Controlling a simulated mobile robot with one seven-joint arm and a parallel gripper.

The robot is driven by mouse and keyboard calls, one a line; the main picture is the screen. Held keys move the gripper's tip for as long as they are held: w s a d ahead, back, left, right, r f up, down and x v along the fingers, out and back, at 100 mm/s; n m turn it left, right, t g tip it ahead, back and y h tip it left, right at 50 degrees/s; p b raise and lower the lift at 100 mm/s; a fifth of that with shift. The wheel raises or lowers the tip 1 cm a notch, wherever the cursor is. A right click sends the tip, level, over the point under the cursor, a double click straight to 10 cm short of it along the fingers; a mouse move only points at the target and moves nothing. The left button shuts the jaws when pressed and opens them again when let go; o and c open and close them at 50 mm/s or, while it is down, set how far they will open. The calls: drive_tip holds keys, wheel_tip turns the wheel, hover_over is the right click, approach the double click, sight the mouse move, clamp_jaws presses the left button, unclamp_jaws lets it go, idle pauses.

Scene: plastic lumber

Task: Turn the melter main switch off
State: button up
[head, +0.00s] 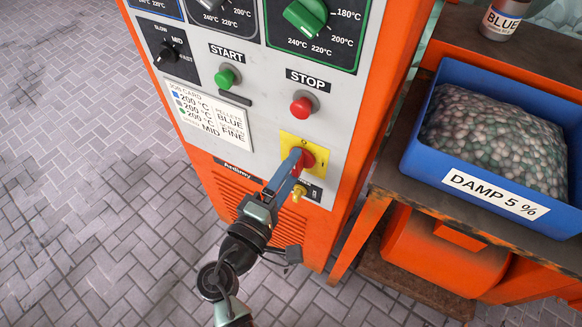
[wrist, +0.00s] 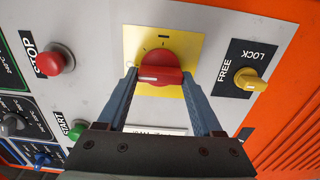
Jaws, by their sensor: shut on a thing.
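The main switch is a red rotary knob (wrist: 162,67) on a yellow plate (wrist: 194,47) low on the melter's grey panel. In the wrist view its grip bar lies roughly across the picture, with a white line at its left end. Small dark marks show on the plate above the knob, too small to read surely. My gripper (wrist: 159,78) is shut on the knob, one finger at each end of the bar. In the head view the fingers cover part of the knob (head: 308,160), and the yellow plate (head: 291,141) shows around it.
Beside the switch is a yellow lock knob (wrist: 250,80) labelled FREE and LOCK. A red STOP button (head: 301,107) and a green START button (head: 225,78) are above. A blue bin (head: 424,160) marked DAMP 5 % stands on a bench at right.

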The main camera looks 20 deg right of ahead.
drive_tip(key=o, duration=1.4)
drive_tip(key=shift+c, duration=0.2)
drive_tip(key=shift+a, duration=0.1)
drive_tip(key=v, duration=1.3)
